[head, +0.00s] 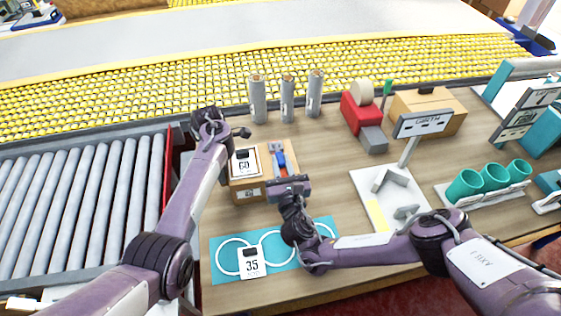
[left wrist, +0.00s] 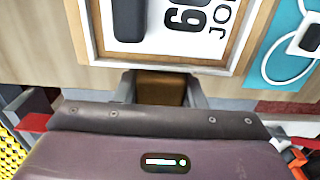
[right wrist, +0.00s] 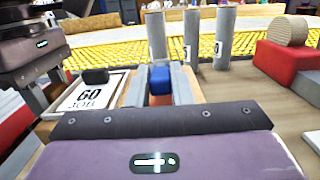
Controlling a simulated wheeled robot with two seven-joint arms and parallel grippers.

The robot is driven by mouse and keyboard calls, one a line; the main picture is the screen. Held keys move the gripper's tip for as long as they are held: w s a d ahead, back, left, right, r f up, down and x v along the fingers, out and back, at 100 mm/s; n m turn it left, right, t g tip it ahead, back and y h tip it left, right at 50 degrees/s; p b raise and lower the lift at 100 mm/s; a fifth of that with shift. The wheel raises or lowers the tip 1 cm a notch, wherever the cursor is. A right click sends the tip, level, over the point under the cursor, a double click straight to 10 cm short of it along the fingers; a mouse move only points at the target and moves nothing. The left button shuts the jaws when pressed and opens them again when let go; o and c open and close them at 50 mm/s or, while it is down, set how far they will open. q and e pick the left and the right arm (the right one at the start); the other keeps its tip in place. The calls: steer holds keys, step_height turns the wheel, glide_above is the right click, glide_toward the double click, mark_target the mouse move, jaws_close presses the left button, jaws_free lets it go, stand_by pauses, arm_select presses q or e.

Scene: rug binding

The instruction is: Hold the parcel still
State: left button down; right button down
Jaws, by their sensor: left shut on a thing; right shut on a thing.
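A light-brown box-like parcel (head: 249,192) lies on the wooden table, with a framed white card (head: 245,163) reading 60 on top. My left gripper (head: 222,139) is at its left side. In the left wrist view it is shut on a brown piece (left wrist: 161,89) beside the framed card (left wrist: 190,25); I cannot tell whether this piece belongs to the parcel. My right gripper (head: 284,174) is over the parcel's right part, shut on a small blue thing (right wrist: 160,79). The blue thing's lower part is hidden by my gripper.
Several grey cylinders, including one (head: 287,99), stand behind the parcel. A red block (head: 358,117), a cardboard box (head: 440,104) and a sign (head: 423,123) are to the right. A blue mat (head: 222,262) with white rings lies in front. A roller conveyor (head: 85,205) is at left.

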arm_select(q)
steer(key=shift+s+d, duration=0.1)
steer(key=shift+d, duration=0.25)
arm_select(e)
steer(key=shift+s+a, duration=0.1)
steer(key=c, duration=1.3)
jaws_free()
steer(key=shift+c, duration=0.2)
arm_select(q)
steer(key=shift+a, duration=0.1)
arm_select(e)
steer(key=shift+o, duration=0.3)
steer(key=shift+d, duration=0.2)
steer(key=shift+f, duration=0.1)
arm_select(q)
steer(key=shift+a, duration=0.1)
arm_select(e)
steer(key=s+d+f, duration=0.1)
steer(key=s, duration=1)
steer(key=shift+s+d, duration=0.35)
steer(key=shift+d, duration=0.05)
arm_select(q)
steer(key=c, duration=0.8)
jaws_free()
steer(key=shift+c, duration=0.2)
